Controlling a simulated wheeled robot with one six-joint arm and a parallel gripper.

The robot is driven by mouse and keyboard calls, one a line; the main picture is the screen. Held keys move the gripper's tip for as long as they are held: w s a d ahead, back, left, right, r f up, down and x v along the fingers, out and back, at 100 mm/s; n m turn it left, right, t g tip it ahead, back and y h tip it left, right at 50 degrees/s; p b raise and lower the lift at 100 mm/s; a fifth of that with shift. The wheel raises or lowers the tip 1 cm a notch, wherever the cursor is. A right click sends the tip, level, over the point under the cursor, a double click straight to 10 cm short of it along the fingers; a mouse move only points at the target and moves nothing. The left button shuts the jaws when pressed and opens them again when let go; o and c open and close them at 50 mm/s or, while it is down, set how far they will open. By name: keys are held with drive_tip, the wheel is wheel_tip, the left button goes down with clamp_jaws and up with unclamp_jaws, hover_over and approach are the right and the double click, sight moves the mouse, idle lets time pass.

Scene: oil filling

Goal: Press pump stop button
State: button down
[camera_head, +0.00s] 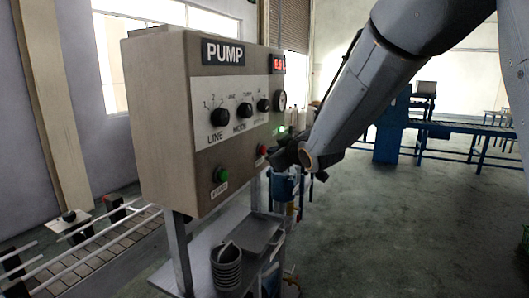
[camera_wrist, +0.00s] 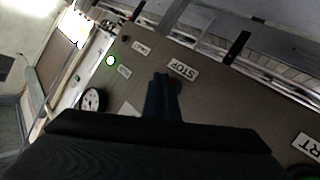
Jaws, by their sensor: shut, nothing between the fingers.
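The red stop button (camera_head: 262,150) is on the right of the front panel of the pump control box (camera_head: 160,120), right of the green start button (camera_head: 221,175). My gripper (camera_head: 278,157) is close in front of the panel, just right of the red button in the head view. In the wrist view, my gripper's shut fingers (camera_wrist: 162,84) reach to the panel beside the STOP label (camera_wrist: 183,69). A sliver of the red button (camera_wrist: 177,85) shows at the fingertips; most of it is hidden. I cannot tell whether the fingertips touch it.
Three black knobs (camera_head: 244,110) and a round gauge (camera_head: 281,101) are on the panel above. Below the box, a shelf holds a tray (camera_head: 251,234) and stacked dark cups (camera_head: 227,268). Open floor (camera_head: 400,215) is at right.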

drive_tip(key=shift+w+a, duration=0.1)
drive_tip(key=shift+a, duration=0.3)
idle(0.3)
drive_tip(key=shift+d, duration=0.1)
drive_tip(key=shift+s+d, duration=0.3)
drive_tip(key=shift+d, duration=0.55)
drive_tip(key=shift+d, duration=0.1)
drive_tip(key=d, duration=0.1)
drive_tip(key=s+d+p, duration=0.1)
drive_tip(key=d, duration=0.2)
drive_tip(key=shift+s+d+p, duration=0.25)
drive_tip(key=shift+s+p, duration=0.1)
drive_tip(key=shift+p, duration=0.05)
idle(0.4)
